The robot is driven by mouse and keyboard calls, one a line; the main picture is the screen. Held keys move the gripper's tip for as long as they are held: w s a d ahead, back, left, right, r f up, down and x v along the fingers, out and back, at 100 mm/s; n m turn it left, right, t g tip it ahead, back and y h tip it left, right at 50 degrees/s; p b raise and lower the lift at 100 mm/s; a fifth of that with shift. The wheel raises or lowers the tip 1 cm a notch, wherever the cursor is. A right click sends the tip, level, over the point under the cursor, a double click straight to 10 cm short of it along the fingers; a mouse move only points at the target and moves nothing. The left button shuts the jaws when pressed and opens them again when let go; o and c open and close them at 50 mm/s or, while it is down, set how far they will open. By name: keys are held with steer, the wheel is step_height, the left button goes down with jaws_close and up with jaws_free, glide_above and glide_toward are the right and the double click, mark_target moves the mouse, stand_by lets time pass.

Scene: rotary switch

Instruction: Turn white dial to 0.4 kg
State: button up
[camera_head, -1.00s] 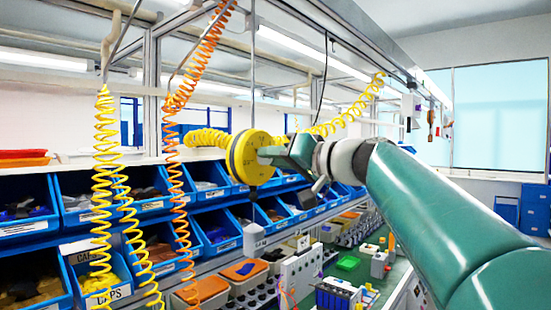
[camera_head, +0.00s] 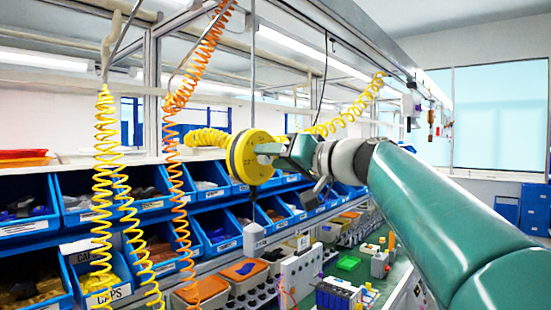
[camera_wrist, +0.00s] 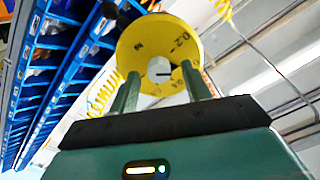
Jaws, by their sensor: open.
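The white dial (camera_wrist: 159,69) is a small round knob with a dark pointer line, at the centre of a round yellow disc (camera_wrist: 146,40) with dark numbers; "0.2" is readable near its upper right edge in the wrist view. My gripper (camera_wrist: 158,84) is open, one finger on each side of the dial in the wrist view. I cannot tell if the fingers touch it. In the head view my gripper (camera_head: 275,152) is at the disc's face and hides much of the dial.
Blue bins (camera_head: 75,205) with parts line shelves on the left and behind the disc. Yellow coiled hoses (camera_head: 105,190) and an orange one (camera_head: 180,190) hang at left. A workbench with small machines (camera_head: 300,275) lies below. A metal rail runs overhead.

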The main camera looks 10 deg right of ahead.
steer(key=v, duration=1.3)
steer(key=shift+s+d, duration=0.2)
steer(key=s+a+f+m+g+h, duration=0.1)
steer(key=s+a+f+g+h, duration=0.15)
steer(key=f, duration=0.75)
steer(key=s+a+f+g+h, duration=0.2)
steer(key=s+a+f, duration=0.15)
steer(key=f, duration=0.65)
steer(key=s+a+f+m+g+h, duration=0.1)
steer(key=s+a+f+g+h, duration=0.15)
steer(key=f, duration=0.75)
steer(key=s+f+g+h, duration=0.1)
steer(key=s+f, duration=0.2)
steer(key=f, duration=0.3)
steer(key=s+f+g+h, duration=0.1)
steer(key=s+f+h, duration=0.1)
steer(key=f, duration=0.4)
steer(key=shift+s+n+h, duration=0.3)
steer(key=shift+s+n, duration=0.1)
steer(key=shift+s, duration=0.4)
steer(key=shift+d+f, duration=0.1)
steer(key=shift+d, duration=0.05)
steer(key=shift+c, duration=0.5)
